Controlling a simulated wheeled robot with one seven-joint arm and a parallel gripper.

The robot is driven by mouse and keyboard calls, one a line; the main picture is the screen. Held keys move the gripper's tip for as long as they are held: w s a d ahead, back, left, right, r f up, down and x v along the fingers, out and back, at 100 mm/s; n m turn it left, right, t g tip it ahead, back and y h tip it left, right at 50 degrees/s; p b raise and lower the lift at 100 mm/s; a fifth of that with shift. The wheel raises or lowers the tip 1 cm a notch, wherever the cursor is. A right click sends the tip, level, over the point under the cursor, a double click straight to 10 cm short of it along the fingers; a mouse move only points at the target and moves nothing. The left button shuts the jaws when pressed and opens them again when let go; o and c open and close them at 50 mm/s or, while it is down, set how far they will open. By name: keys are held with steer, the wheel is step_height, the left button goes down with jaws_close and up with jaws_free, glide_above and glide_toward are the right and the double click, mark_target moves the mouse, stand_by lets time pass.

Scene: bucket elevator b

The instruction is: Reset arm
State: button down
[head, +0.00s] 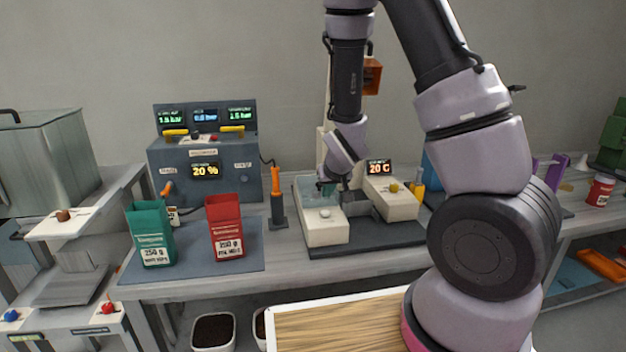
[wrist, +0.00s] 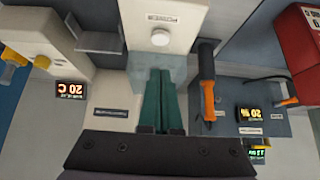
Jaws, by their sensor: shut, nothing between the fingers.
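My arm comes in from the right of the head view, bends over at the top and hangs down to my gripper (head: 328,190). In the wrist view the two dark green fingers of my gripper (wrist: 160,74) lie together, shut with nothing held. Their tips are close to the white block (wrist: 160,20) with a round knob; I cannot tell whether they touch it.
A green pouch (head: 150,232) and a red pouch (head: 225,228) stand upright on a blue mat (head: 190,262). An orange-handled tool (head: 277,207) stands left of the machine. A grey control box (head: 205,165) is behind. A wooden board (head: 340,330) lies in front.

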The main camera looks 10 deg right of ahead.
steer(key=s+d+r+m+y, duration=0.1)
steer(key=s+d+r+m, duration=0.15)
steer(key=r, duration=0.75)
steer(key=s+d+r+m, duration=0.15)
steer(key=s+r, duration=0.25)
steer(key=r, duration=0.6)
steer(key=s+d+r, duration=0.1)
steer(key=s+r, duration=1)
steer(key=s, duration=0.4)
steer(key=shift+d+y, duration=0.35)
steer(key=shift+y, duration=0.05)
